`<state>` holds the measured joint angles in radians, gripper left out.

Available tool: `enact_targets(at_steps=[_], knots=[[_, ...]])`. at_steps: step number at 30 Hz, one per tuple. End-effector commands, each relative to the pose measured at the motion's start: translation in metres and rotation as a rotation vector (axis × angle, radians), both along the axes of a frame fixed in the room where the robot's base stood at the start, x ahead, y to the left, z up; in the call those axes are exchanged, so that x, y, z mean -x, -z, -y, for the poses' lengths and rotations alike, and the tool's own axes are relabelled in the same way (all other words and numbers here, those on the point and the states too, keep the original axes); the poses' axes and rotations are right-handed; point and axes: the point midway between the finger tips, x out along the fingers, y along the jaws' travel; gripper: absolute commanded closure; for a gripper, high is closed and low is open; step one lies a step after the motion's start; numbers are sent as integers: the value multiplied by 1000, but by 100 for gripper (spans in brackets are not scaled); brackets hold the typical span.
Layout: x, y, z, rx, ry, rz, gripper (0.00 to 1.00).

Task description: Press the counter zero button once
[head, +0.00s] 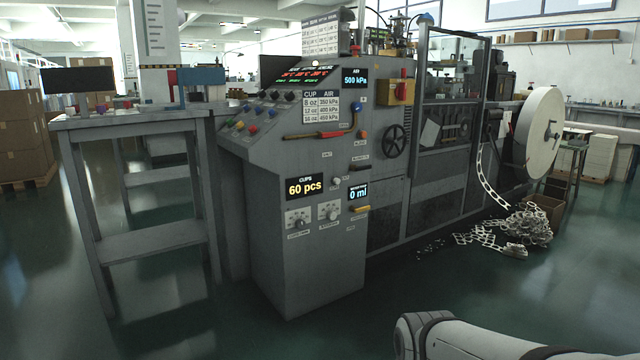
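The cup forming machine (310,258) stands in the middle of the head view, with its control face toward me. A counter display (304,187) on its lower front reads "CUPS 60 pcs". A small pale round control (336,181) sits just right of this display; its label is too small to read, so I cannot tell whether it is the counter zero button. A white link of my arm shows at the bottom right, well apart from the panel. My gripper is not in view.
A grey stepped bench (150,243) stands close on the machine's left. A paper reel (543,133) and a heap of scrap web (520,228) are at the right. Several coloured buttons (254,127) line the sloped panel. The green floor in front is clear.

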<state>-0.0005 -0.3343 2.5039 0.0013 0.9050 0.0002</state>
Motion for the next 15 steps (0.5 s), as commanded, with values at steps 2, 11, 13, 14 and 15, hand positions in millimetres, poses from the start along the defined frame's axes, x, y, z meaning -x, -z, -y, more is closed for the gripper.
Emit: enact_targets(at_steps=[2,11,13,14,15], knots=[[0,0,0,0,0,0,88],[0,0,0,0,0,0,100],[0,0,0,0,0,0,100],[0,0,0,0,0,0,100],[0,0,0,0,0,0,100]])
